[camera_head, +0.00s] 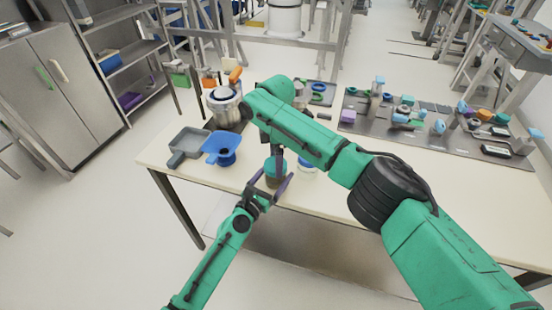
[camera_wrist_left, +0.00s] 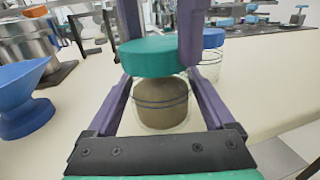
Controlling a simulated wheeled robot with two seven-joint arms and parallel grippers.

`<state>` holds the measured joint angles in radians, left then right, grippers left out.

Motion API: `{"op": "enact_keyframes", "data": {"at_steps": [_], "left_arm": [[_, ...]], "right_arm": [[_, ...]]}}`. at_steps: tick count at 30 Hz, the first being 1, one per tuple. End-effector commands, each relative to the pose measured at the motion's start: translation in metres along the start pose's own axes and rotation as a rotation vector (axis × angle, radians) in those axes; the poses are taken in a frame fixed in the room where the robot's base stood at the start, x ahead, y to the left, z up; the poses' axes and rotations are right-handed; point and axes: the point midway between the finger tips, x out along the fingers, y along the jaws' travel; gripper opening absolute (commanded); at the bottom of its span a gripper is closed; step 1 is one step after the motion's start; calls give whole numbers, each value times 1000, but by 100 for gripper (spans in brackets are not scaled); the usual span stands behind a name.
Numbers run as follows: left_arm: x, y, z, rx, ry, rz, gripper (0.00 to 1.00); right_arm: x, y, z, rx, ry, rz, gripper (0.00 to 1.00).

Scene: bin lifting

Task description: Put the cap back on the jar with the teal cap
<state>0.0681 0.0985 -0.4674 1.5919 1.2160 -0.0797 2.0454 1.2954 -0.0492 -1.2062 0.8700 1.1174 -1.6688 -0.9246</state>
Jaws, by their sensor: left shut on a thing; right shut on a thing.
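The jar (camera_wrist_left: 165,103), clear with brown contents, stands upright near the table's front edge. My left gripper (camera_wrist_left: 163,92) is shut on it, with a purple finger on each side; in the head view this gripper (camera_head: 268,187) comes in from the front. The teal cap (camera_wrist_left: 152,60) is at the jar's mouth, shifted slightly left of the jar in the left wrist view; I cannot tell whether it is seated. My right gripper (camera_wrist_left: 160,40) is shut on the cap from above. In the head view the cap (camera_head: 274,164) shows below my right arm, which partly hides the right gripper.
A jar with a blue cap (camera_wrist_left: 213,39) stands close behind to the right. A blue funnel (camera_head: 224,157), a grey scoop-like tray (camera_head: 188,145) and a metal pot (camera_head: 223,105) stand at the left. A dark mat (camera_head: 350,122) with several small items covers the right back.

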Motion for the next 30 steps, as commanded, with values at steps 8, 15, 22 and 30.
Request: {"op": "enact_keyframes", "data": {"at_steps": [8,15,22,30], "left_arm": [[-1,-1,-4,-1,7,-2,0],[-1,-1,-4,-1,8,-2,0],[-1,-1,-4,-1,8,-3,0],[-1,-1,-4,-1,8,-3,0]], "right_arm": [[6,0,0,1,0,0,30],[8,0,0,1,0,0,100],[2,0,0,1,0,1,100],[-52,1,0,0,0,5,100]]}}
